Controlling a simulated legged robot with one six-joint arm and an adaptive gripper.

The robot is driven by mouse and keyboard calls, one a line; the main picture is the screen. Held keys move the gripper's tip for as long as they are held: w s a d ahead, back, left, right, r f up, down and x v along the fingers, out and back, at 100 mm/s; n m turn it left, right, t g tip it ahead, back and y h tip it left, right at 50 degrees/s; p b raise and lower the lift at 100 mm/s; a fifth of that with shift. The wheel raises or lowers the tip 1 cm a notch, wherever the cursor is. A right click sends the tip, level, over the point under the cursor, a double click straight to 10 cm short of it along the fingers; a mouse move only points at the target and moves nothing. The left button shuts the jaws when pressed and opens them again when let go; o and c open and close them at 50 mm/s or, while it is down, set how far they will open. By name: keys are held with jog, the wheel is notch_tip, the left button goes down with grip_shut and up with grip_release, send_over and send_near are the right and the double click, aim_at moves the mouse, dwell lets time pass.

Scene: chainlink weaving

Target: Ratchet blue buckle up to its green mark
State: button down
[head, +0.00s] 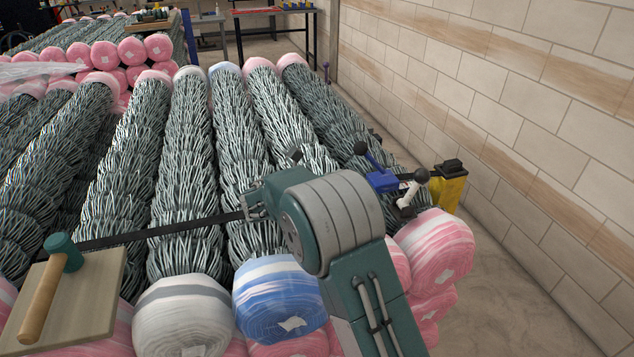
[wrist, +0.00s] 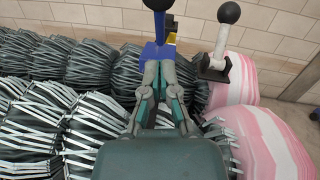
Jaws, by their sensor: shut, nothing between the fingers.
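The blue buckle (head: 382,180) sits at the right end of the rolls, near the wall, with a black-knobbed blue lever (head: 371,160) standing up and tilted left. In the wrist view the buckle (wrist: 150,52) is straight ahead, at the tips of my gripper (wrist: 159,68). My gripper's fingers are together with nothing between them. I cannot tell whether the tips touch the buckle. My gripper cannot be made out clearly in the head view. I cannot make out a green mark in either view.
A white buckle (head: 407,193) with a black-knobbed lever stands just right of the blue one; it also shows in the wrist view (wrist: 214,66). A yellow block (head: 449,190) is behind it. A mallet (head: 45,295) lies on a board. A brick wall (head: 520,120) bounds the right.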

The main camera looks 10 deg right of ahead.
aim_at(373, 158)
jog(key=shift+w+d+r, duration=0.35)
jog(key=shift+d+r, duration=0.3)
jog(key=shift+r, duration=0.1)
jog(key=shift+w+d+r, duration=0.3)
jog(key=shift+d+r, duration=0.3)
jog(key=shift+r, duration=0.15)
jog(key=shift+w+d+r+g+y, duration=0.15)
jog(key=shift+d+r+y, duration=0.1)
jog(key=shift+r+y, duration=0.15)
jog(key=shift+s+d+r+g+y, duration=0.15)
jog(key=shift+d+r+y, duration=0.1)
jog(key=shift+r+y, duration=0.15)
jog(key=shift+w, duration=0.1)
